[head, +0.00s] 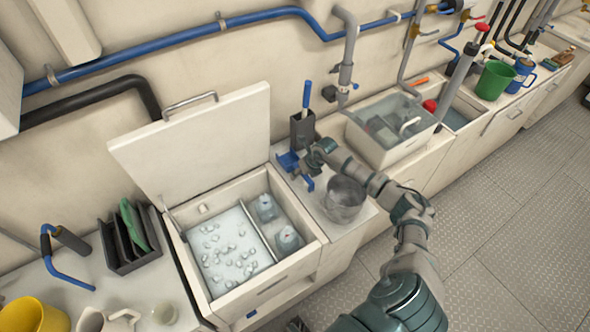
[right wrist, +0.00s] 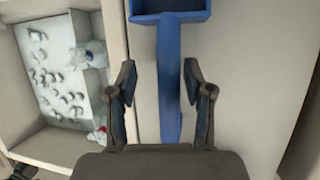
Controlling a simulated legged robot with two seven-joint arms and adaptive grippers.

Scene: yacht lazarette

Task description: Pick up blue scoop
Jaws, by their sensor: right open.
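In the right wrist view the right gripper (right wrist: 160,85) is open, one finger on each side of the handle, with gaps visible. Whether the fingers are at handle height is hard to tell.
The ice box (head: 252,292) with its raised lid (head: 200,145) stands left of the scoop. A metal bucket (head: 344,202) stands close to my right forearm. A dark holder (head: 302,128) with a blue-handled tool stands behind. A clear-lidded bin (head: 385,150) is to the right.

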